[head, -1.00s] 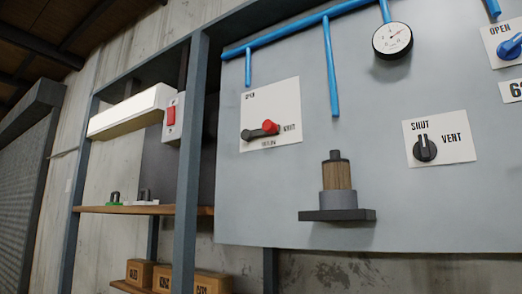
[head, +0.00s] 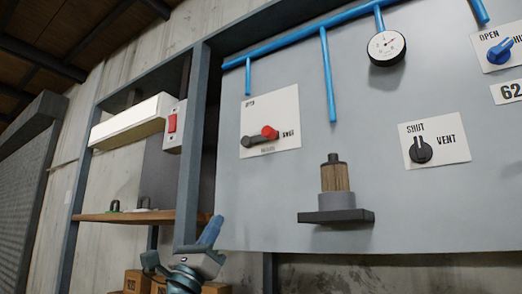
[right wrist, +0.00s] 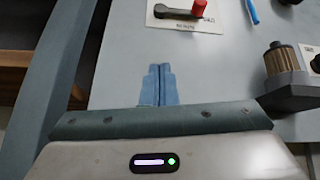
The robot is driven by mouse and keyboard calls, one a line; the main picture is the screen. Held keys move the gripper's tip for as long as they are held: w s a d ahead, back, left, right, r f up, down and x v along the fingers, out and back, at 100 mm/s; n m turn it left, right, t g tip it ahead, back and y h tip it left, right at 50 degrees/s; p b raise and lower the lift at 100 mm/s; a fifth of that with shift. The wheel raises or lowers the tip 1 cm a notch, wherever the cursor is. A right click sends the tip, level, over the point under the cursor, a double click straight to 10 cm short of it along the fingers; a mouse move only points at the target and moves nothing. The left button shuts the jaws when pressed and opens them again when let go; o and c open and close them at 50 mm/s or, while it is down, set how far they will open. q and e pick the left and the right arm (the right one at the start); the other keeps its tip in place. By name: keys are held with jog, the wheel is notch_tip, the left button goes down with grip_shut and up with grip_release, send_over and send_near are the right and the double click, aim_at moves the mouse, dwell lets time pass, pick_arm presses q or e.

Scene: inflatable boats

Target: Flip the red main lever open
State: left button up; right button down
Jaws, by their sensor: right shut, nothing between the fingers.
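The lever with the red knob (head: 270,132) and dark arm (head: 252,140) is on a white plate (head: 287,112) on the grey panel. It lies roughly sideways, its red end toward the right. "OPEN" is printed above it; the other lettering is too small to read surely. My right gripper (head: 214,224) is below and left of the plate, its blue fingers shut and empty, apart from the lever. In the right wrist view the shut fingers (right wrist: 160,70) point up the panel, and the red knob (right wrist: 197,8) shows at the top edge. My left gripper is out of view.
A cylinder on a dark bracket (head: 336,216) juts out right of the gripper. Blue pipes (head: 328,75), a gauge (head: 387,47) and a black knob (head: 420,150) are on the panel. A frame post (head: 190,150) and a shelf (head: 135,217) stand left.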

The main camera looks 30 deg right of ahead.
jog(key=s+d+r+m+g+y, duration=0.1)
jog(key=s+d+r+m+g, duration=0.1)
jog(key=s+r+m+g, duration=0.2)
notch_tip(320, 180, up, 4)
jog(key=m+g, duration=0.1)
jog(key=m, duration=0.2)
jog(key=shift+s+f+m+g, duration=0.2)
jog(key=shift+s+m+g, duration=0.1)
jog(key=shift+g, duration=0.1)
jog(key=p, duration=0.5)
send_near(271, 140)
jog(key=w+d, duration=0.1)
jog(key=d, duration=0.2)
jog(key=r+p, duration=0.1)
jog(key=d+r+p, duration=0.1)
jog(key=r, duration=0.1)
jog(key=shift+s+a+r, duration=0.15)
jog(key=shift+s+r, duration=0.1)
jog(key=shift+r, duration=0.25)
jog(key=shift+w+f, duration=0.1)
